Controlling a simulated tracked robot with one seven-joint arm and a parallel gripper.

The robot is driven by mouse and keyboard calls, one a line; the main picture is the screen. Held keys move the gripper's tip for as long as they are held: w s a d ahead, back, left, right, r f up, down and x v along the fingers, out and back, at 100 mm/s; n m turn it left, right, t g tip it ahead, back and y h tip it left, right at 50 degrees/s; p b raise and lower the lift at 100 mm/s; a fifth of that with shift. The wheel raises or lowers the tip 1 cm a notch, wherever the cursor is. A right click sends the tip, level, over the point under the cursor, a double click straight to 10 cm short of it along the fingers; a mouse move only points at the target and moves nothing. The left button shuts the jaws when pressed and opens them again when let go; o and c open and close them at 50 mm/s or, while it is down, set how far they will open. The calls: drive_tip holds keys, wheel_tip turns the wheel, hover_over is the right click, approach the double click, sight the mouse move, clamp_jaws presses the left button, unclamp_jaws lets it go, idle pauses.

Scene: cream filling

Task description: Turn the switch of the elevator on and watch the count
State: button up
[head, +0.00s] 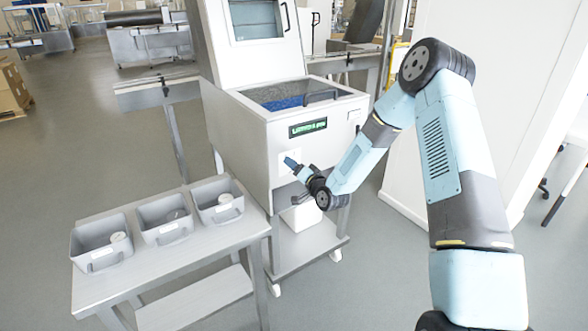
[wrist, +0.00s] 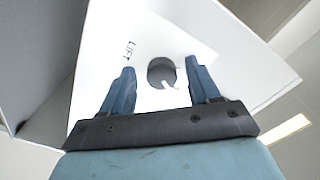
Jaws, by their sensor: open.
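The elevator switch (wrist: 162,73) is a dark round knob with a pale lever, on a white panel marked "LIFT" in the wrist view. My gripper (wrist: 160,78) is open, with one blue finger on each side of the switch. I cannot tell whether the fingers touch it. In the head view my gripper (head: 290,162) is at the front of the white machine (head: 240,130), and the switch is hidden behind it. A dark display (head: 307,128) with green characters is on the machine front above my gripper. Its text is too small to read surely.
A metal table (head: 190,265) at the left bears three grey bins (head: 100,258), with small round pale items in them. The machine's top hopper holds blue and grey material (head: 285,102). A white cabinet wall (head: 500,110) stands to the right. Open floor lies at the far left.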

drive_tip(key=v, duration=1.3)
drive_tip(key=shift+s+d, duration=0.3)
drive_tip(key=s+d+r+n+g+h, duration=0.1)
drive_tip(key=s+d+r+g+h, duration=0.1)
drive_tip(key=d+r+h, duration=0.3)
drive_tip(key=s+d+r+n+g+h, duration=0.1)
drive_tip(key=s+d+r+n, duration=0.15)
drive_tip(key=r, duration=0.45)
drive_tip(key=s+d+r+n+g+h, duration=0.1)
drive_tip(key=s+d+r+g+h, duration=0.2)
drive_tip(key=r, duration=0.4)
drive_tip(key=s+d+r+g, duration=0.1)
drive_tip(key=s+d+r, duration=0.2)
drive_tip(key=s, duration=1)
drive_tip(key=s+d+r+m+g+h, duration=0.1)
drive_tip(key=s+d+r+g, duration=0.1)
drive_tip(key=s+r, duration=0.6)
drive_tip(key=shift+s+d+r, duration=0.15)
drive_tip(key=shift+s+d, duration=0.35)
drive_tip(key=shift+s, duration=2.25)
